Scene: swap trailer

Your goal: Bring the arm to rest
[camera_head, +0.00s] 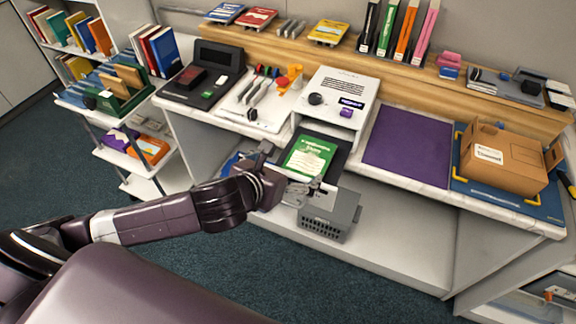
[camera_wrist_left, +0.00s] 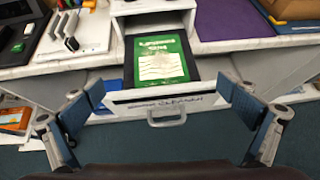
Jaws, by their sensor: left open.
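My left arm comes in from the left in the head view. The drawer front's handle (camera_wrist_left: 166,118) shows clear of the fingers. A green book (camera_head: 308,157) lies in the drawer; it also shows in the left wrist view (camera_wrist_left: 161,62). My right gripper is not in view.
On the counter are a white machine (camera_head: 337,97), a purple mat (camera_head: 408,145) and a cardboard box (camera_head: 503,160). A shelf cart (camera_head: 115,150) stands left. Open carpet (camera_head: 310,285) lies in front.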

